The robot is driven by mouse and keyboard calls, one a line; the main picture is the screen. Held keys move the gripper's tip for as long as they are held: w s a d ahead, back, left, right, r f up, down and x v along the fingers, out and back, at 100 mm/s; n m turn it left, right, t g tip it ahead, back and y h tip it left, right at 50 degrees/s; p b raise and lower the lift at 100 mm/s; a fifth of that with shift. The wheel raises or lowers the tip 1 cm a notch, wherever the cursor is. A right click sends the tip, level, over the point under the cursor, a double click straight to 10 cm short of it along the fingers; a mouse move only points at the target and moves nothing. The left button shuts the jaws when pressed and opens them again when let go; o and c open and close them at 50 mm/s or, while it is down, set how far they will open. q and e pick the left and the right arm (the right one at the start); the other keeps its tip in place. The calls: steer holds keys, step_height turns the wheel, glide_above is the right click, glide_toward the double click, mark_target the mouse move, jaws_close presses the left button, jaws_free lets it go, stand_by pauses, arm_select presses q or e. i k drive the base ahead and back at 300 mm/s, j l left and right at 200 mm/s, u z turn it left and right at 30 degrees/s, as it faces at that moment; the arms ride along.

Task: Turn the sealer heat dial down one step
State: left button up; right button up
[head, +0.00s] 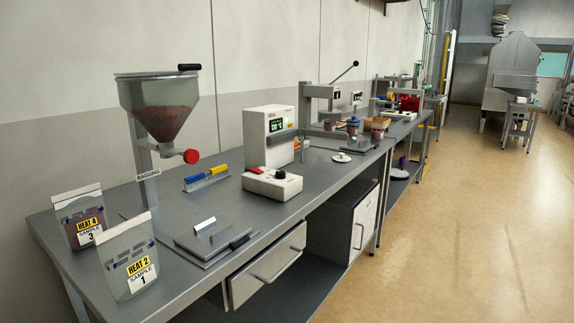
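A low white box (272,187) sits on the grey bench. It carries a red switch (257,171) and a small dark round knob (280,174) that looks like a dial. Its markings are too small to read. A flat grey plate device with a dark handle (213,242) lies nearer on the bench; it may be the sealer. Neither of my grippers is in view.
A hopper (163,100) with a red knob stands on the bench, marked BAGGING. A white instrument with a green display (269,137) stands behind the white box. A drawer (266,267) juts from the bench front. The floor (460,220) to the right is clear.

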mark_target(280, 174)
steer(key=i+l+u, duration=0.1)
steer(key=i+l, duration=0.6)
steer(key=l, duration=0.1)
